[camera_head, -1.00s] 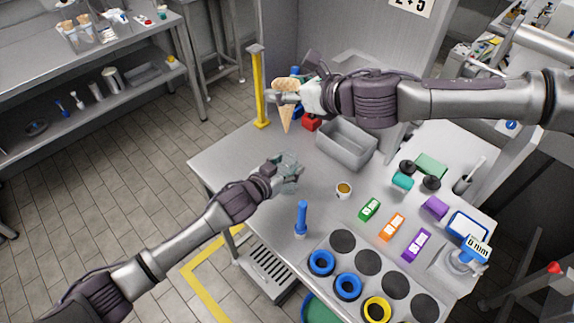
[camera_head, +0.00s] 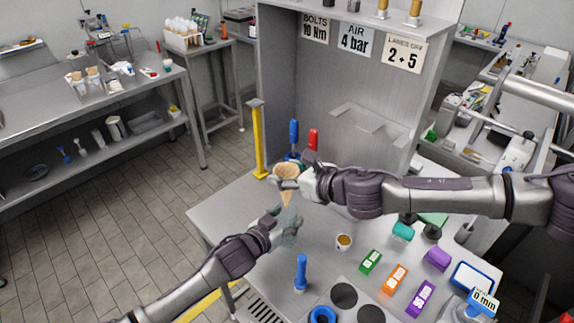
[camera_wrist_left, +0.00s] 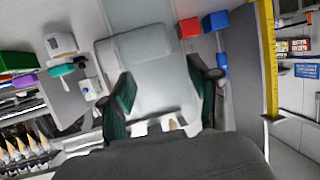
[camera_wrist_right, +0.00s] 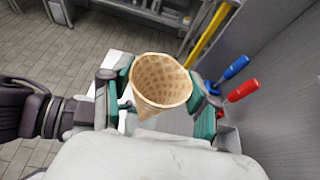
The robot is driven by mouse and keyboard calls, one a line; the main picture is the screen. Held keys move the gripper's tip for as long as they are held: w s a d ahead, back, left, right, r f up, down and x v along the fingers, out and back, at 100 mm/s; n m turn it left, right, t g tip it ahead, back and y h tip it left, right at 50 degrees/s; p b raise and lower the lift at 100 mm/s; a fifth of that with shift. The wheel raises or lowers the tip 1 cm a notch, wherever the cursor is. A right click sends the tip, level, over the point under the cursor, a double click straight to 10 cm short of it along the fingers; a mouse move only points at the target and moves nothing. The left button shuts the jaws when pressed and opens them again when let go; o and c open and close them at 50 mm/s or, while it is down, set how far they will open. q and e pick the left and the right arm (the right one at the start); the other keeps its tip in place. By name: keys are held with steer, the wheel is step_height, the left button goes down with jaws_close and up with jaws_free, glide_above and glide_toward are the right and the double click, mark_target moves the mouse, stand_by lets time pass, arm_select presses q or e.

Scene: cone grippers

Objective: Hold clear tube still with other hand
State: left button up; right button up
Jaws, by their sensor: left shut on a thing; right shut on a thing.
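My right gripper (camera_head: 287,183) is shut on a waffle cone (camera_wrist_right: 160,82). The cone is upright, with its open mouth up and its tip down; it also shows in the head view (camera_head: 286,171). My left gripper (camera_head: 288,226) is just below the cone's tip, above the table. Its green fingers (camera_wrist_left: 160,98) are spread around a pale see-through shape (camera_wrist_left: 160,80), which looks like the clear tube. The tube's outline is faint, and I cannot tell its ends or whether the cone's tip is inside it.
A yellow post (camera_head: 257,140) rises at the back left. Red and blue handles (camera_wrist_right: 240,90) are beyond the cone.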

mark_target(287, 205)
steer(key=shift+f, duration=5.45)
steer(key=o, duration=0.8)
steer(key=v, duration=1.2)
steer(key=shift+f, duration=0.15)
arm_select(q)
steer(key=o, duration=1.4)
